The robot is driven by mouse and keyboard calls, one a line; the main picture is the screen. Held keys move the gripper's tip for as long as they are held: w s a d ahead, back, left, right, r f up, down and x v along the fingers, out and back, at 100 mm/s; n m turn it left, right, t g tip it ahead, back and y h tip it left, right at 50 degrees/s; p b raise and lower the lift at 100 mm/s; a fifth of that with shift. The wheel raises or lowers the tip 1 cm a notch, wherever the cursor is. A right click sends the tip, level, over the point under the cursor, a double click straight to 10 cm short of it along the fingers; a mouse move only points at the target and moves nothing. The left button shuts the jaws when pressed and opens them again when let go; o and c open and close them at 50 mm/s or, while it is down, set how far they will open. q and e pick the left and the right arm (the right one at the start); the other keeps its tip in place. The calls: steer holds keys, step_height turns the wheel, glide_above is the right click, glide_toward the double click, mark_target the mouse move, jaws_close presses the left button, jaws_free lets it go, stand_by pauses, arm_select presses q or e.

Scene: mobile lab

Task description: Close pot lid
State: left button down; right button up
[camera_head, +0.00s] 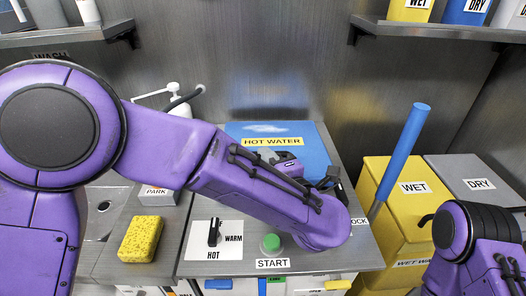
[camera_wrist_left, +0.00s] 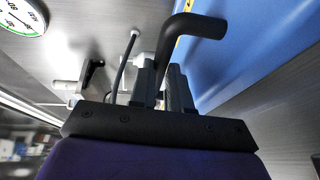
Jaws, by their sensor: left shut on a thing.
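The blue pot lid (camera_head: 314,142), with a yellow HOT WATER label, is at the middle of the counter, partly covered by my left arm. I cannot tell exactly how far it is tilted. In the left wrist view, my left gripper (camera_wrist_left: 161,78) is shut on a black bent handle (camera_wrist_left: 196,26), beside a blue surface (camera_wrist_left: 245,50) that looks like the lid. In the head view my forearm and wrist hide most of this grip. My right arm shows at the lower right, but its gripper is out of view.
A green START button (camera_head: 271,243) and a black HOT/WARM knob (camera_head: 214,233) are on the counter in front. A yellow sponge (camera_head: 141,239) lies left. A yellow WET bin (camera_head: 400,215) with a blue upright handle (camera_head: 403,150) and a grey DRY bin (camera_head: 475,172) stand right.

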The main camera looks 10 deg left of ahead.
arm_select(q)
steer(key=shift+s+f+b, duration=0.25)
steer(key=shift+f, duration=0.4)
steer(key=shift+s+f+b, duration=0.2)
steer(key=shift+f+b, duration=0.05)
steer(key=shift+f, duration=0.35)
steer(key=shift+s+f, duration=0.1)
steer(key=shift+f, duration=0.05)
steer(key=c, duration=1.1)
jaws_free()
steer(key=v, duration=1)
steer(key=shift+s+d+r, duration=0.15)
steer(key=shift+d+r, duration=0.05)
steer(key=shift+r, duration=0.05)
